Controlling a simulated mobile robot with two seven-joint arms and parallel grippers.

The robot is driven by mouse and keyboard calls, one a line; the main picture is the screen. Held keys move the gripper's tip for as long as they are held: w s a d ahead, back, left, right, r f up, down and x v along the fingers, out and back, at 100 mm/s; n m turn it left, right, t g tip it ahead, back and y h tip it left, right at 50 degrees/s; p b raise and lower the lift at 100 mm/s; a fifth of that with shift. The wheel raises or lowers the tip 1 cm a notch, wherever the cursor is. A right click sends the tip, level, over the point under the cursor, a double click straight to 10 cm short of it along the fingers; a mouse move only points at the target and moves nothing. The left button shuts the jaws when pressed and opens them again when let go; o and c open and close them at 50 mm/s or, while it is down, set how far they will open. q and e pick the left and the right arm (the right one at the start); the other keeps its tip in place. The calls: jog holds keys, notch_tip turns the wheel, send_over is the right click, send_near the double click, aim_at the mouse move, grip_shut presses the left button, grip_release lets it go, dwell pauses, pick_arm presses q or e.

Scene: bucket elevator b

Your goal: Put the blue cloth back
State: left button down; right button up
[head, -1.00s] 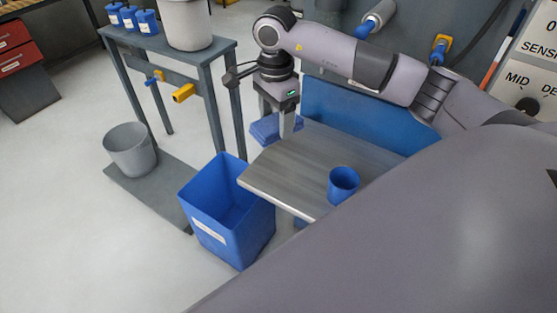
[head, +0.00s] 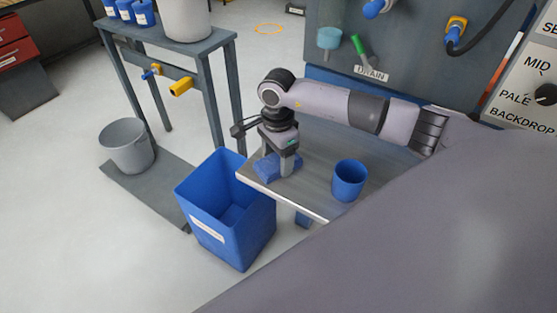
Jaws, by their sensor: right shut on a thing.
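The blue cloth (head: 267,168) is a folded blue piece at the left end of the grey table (head: 313,187). My right gripper (head: 286,171) points down and is shut on the cloth. The cloth is at or just above the table top; I cannot tell whether it rests on it. The gripper hides part of the cloth. My left gripper is not in view.
A blue cup (head: 349,182) stands on the table right of the gripper. A blue bin (head: 240,236) stands on the floor below the table's left end. A grey bucket (head: 127,148) and a bench (head: 165,45) are further left.

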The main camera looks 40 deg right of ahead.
jog(key=o, duration=0.9)
jog(key=shift+o, duration=0.2)
